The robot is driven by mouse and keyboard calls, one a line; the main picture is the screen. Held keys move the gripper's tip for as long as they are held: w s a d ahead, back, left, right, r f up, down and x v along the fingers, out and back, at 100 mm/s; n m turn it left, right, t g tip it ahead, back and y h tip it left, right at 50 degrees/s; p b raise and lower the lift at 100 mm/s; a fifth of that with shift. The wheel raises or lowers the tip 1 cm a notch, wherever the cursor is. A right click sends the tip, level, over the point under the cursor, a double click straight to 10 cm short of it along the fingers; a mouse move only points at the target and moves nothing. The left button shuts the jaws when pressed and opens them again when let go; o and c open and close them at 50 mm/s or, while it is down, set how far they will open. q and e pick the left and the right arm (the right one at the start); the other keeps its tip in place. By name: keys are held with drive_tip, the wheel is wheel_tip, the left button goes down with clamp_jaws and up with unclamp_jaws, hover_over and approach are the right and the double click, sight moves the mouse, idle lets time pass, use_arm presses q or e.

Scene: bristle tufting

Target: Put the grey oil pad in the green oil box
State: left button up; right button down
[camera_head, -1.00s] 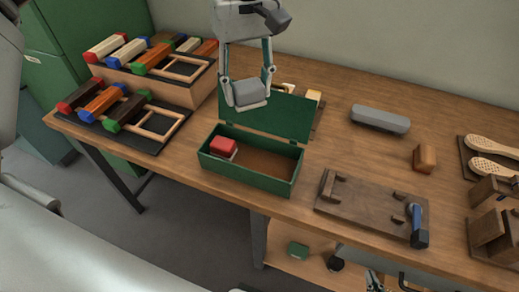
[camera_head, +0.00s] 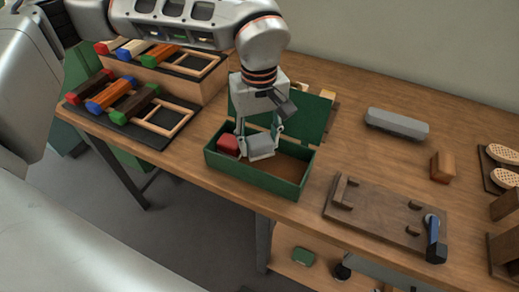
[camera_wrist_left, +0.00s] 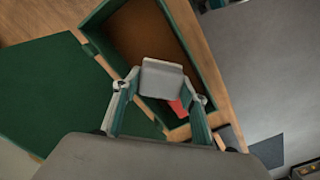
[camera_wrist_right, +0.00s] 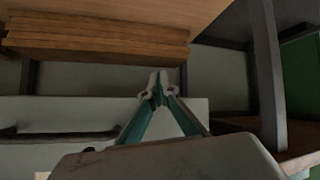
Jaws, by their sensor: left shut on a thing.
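The grey oil pad (camera_head: 261,146) is held between the fingertips of my left gripper (camera_head: 259,144), which is shut on it. The pad is over the open green oil box (camera_head: 250,176), close to its opening. In the left wrist view the pad (camera_wrist_left: 161,78) shows between the fingers (camera_wrist_left: 160,90), with the box's brown inside (camera_wrist_left: 145,35) behind it. A red block (camera_head: 228,145) sits in the left end of the box, beside the pad. My right gripper (camera_wrist_right: 158,90) shows only in the right wrist view, fingertips together and nothing between them.
The box's green lid (camera_head: 305,115) stands open at the back. A wooden fixture (camera_head: 385,212) with a blue-handled tool (camera_head: 436,238) lies to the right. A grey case (camera_head: 396,124) and a small brown block (camera_head: 443,167) stand behind it. Racks of coloured-end blocks (camera_head: 140,128) stand left.

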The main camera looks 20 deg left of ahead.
sight(259, 151)
use_arm(q)
wheel_tip(259, 151, down, 4)
drive_tip(key=shift+r, duration=0.1)
use_arm(e)
drive_tip(key=shift+s+d+f, duration=0.1)
drive_tip(key=shift+s+f, duration=0.1)
drive_tip(key=shift+f, duration=0.3)
use_arm(q)
drive_tip(key=shift+r, duration=0.1)
drive_tip(key=o, duration=1.1)
drive_tip(key=shift+f, duration=0.2)
drive_tip(key=shift+r, duration=0.1)
